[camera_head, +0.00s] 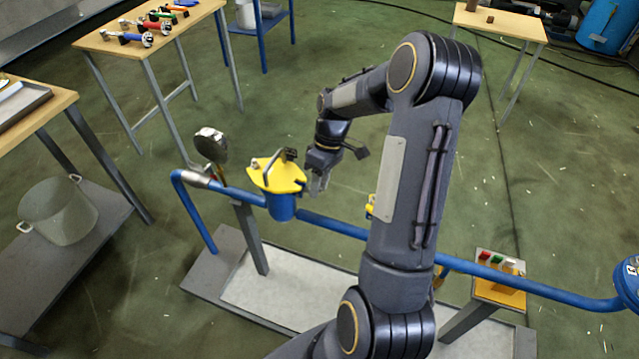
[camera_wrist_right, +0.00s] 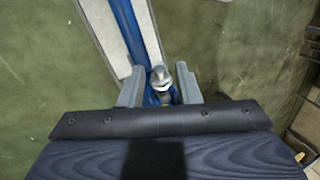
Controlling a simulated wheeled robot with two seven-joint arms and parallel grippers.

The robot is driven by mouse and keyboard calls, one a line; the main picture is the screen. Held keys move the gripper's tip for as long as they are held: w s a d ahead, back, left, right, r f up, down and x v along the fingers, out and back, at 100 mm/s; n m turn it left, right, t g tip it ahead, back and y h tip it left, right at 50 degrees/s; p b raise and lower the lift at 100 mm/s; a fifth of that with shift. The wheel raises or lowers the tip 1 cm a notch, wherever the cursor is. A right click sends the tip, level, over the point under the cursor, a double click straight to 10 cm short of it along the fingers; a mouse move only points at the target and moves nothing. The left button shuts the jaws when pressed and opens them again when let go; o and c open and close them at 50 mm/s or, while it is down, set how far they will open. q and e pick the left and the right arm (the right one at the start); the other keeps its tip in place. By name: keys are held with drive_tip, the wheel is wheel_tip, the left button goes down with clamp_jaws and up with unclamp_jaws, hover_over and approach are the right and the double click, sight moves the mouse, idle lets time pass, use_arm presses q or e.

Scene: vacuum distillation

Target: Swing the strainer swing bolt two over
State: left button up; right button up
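The strainer has a yellow lid (camera_head: 277,175) with a dark handle on top and a blue body (camera_head: 281,206), set in a blue pipe line. My right gripper (camera_head: 318,186) is just to the right of the lid, fingers pointing down. In the right wrist view my right gripper (camera_wrist_right: 160,84) is open, with its two grey fingers apart. A metal bolt-like end (camera_wrist_right: 160,76), seemingly a swing bolt, shows between them, with no clear contact. I cannot tell which swing bolt it is. My left gripper is not in view.
The blue pipe (camera_head: 336,227) runs across above a grey base (camera_head: 232,266). A round-headed device (camera_head: 211,145) stands left of the strainer. A button box (camera_head: 497,271) is at right. A wooden table with tools (camera_head: 110,48) stands at upper left. Open floor lies behind the strainer.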

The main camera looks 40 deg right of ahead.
clamp_jaws()
drive_tip(key=r+g+p, duration=0.1)
drive_tip(key=p, duration=0.1)
drive_tip(key=w+a+r+g+h+p, duration=0.1)
drive_tip(key=p, duration=0.2)
drive_tip(key=shift+w+g, duration=0.15)
drive_tip(key=shift+g, duration=0.15)
drive_tip(key=shift+w+a+m+g+h+p, duration=0.1)
drive_tip(key=shift+w+m+g+h+p, duration=0.5)
drive_tip(key=shift+g, duration=0.5)
drive_tip(key=shift+s, duration=0.1)
unclamp_jaws()
